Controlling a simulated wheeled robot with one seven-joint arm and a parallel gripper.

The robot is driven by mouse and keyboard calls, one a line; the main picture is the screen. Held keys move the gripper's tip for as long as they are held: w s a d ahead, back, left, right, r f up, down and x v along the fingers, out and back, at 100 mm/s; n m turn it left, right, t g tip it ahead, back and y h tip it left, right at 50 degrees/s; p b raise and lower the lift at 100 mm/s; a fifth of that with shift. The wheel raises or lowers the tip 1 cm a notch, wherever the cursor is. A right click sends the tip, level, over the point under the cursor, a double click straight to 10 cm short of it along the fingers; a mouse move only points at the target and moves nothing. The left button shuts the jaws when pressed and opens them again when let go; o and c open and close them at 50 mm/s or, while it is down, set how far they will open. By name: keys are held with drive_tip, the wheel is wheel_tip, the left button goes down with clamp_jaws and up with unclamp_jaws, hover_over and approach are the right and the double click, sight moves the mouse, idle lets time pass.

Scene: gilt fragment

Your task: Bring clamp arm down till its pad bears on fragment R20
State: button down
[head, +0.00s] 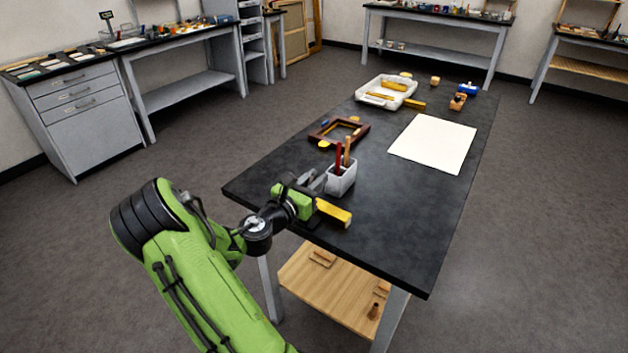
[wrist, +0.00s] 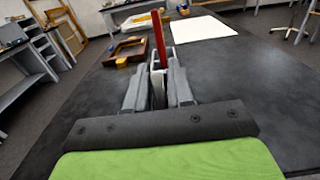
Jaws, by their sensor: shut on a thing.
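My gripper (head: 318,180) is low over the near left end of the dark table. In the wrist view its two grey fingers (wrist: 158,88) have a narrow gap, with a pale piece between them that looks like part of the white cup (head: 341,181); the exact contact is unclear. The cup holds a red handle (head: 338,157) and a tan handle (head: 347,152); the red one also shows in the wrist view (wrist: 158,38). A yellow bar (head: 334,213) lies beside my gripper, partly hidden by it. I cannot make out a clamp arm, its pad, or which piece is fragment R20.
The table's near right part is clear.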

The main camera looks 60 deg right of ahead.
drive_tip(key=shift+r+p, duration=0.25)
drive_tip(key=shift+p, duration=0.45)
drive_tip(key=y+p, duration=0.1)
drive_tip(key=p, duration=0.2)
drive_tip(key=shift+d, duration=0.2)
drive_tip(key=p, duration=0.2)
drive_tip(key=y+p, duration=0.1)
drive_tip(key=p, duration=0.1)
drive_tip(key=shift+s+d+p, duration=0.15)
drive_tip(key=shift+d+p, duration=0.1)
drive_tip(key=shift+p, duration=0.15)
drive_tip(key=y+p, duration=0.1)
drive_tip(key=p, duration=0.2)
drive_tip(key=f+y+p, duration=0.1)
drive_tip(key=p, duration=0.2)
drive_tip(key=d+f+y+p, duration=0.1)
drive_tip(key=p, duration=0.3)
drive_tip(key=shift+t+y, duration=0.4)
drive_tip(key=f+y+p, duration=0.1)
drive_tip(key=p, duration=0.2)
drive_tip(key=shift+s+d+y, duration=0.1)
drive_tip(key=shift+d+y, duration=0.05)
drive_tip(key=shift+y, duration=0.15)
drive_tip(key=shift+d+f+t+y+p, duration=0.1)
drive_tip(key=shift+f+t+y+p, duration=0.2)
drive_tip(key=shift+f+y+p, duration=0.7)
drive_tip(key=shift+r+h, duration=0.3)
drive_tip(key=c, duration=1.2)
unclamp_jaws()
drive_tip(key=shift+f, duration=0.1)
